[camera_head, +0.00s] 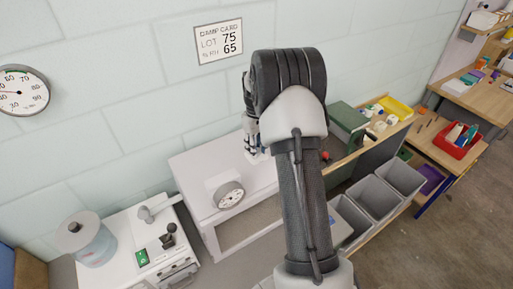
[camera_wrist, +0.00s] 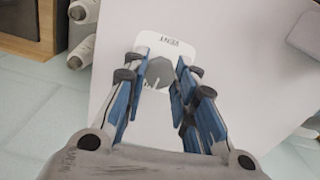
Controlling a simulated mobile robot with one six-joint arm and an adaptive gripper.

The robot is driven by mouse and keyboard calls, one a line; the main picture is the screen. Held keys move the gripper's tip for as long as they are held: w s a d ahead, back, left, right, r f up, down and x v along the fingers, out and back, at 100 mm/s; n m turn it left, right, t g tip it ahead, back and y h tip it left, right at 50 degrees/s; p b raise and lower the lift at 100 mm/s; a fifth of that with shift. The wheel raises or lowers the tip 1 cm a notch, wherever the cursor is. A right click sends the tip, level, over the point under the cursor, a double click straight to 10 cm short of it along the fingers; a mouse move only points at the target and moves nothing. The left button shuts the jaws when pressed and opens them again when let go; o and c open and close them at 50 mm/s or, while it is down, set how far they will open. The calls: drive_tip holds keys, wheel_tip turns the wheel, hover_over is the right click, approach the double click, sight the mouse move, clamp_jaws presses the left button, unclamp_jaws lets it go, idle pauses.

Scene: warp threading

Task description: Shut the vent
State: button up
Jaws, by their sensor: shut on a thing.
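The vent control is a grey, many-sided knob (camera_wrist: 158,72) on a white plate (camera_wrist: 166,42) marked VENT, which appears upside down in the wrist view. My gripper (camera_wrist: 160,76) has its blue fingers on either side of the knob and is shut on it. A small light mark shows near the knob's lower edge. In the head view my gripper (camera_head: 254,148) is at the white cabinet by the wall, partly hidden by my arm. The knob and plate cannot be made out there.
A wall gauge (camera_head: 20,90) and a damp card (camera_head: 219,42) reading 75 and 65 hang behind. Grey bins (camera_head: 400,177) and a green box (camera_head: 345,125) are to the right.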

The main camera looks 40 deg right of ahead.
drive_tip(key=shift+n, duration=0.6)
drive_tip(key=o, duration=1.1)
wheel_tip(320, 180, up, 12)
idle(0.4)
